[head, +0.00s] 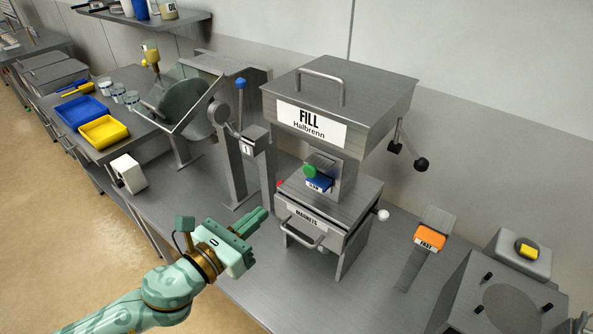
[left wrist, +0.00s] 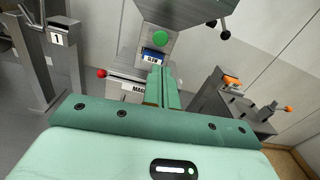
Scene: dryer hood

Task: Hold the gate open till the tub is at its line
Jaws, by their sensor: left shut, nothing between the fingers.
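The grey hopper box (head: 345,95) labelled "FILL Halbrenn" stands mid-bench. Under it, a green round knob (head: 310,171) sits by a blue labelled piece (head: 318,184) on the outlet; these also show in the left wrist view as a green disc (left wrist: 163,40) and a blue label (left wrist: 154,55). I cannot tell which part is the gate or whether it is open. No tub shows clearly under the outlet. My left gripper (head: 253,222) is shut and empty, in front and left of the "MAGNETS" drawer (head: 305,214), apart from the knob. Its fingers (left wrist: 162,86) show pressed together. My right gripper is not in view.
A post with a blue-tipped lever (head: 241,84) stands left of the hopper. An orange "FAST" piece (head: 430,240) is at right, near a box with a yellow button (head: 527,251). Blue (head: 82,112) and yellow (head: 104,131) trays lie far left. Bare bench (head: 300,290) lies in front.

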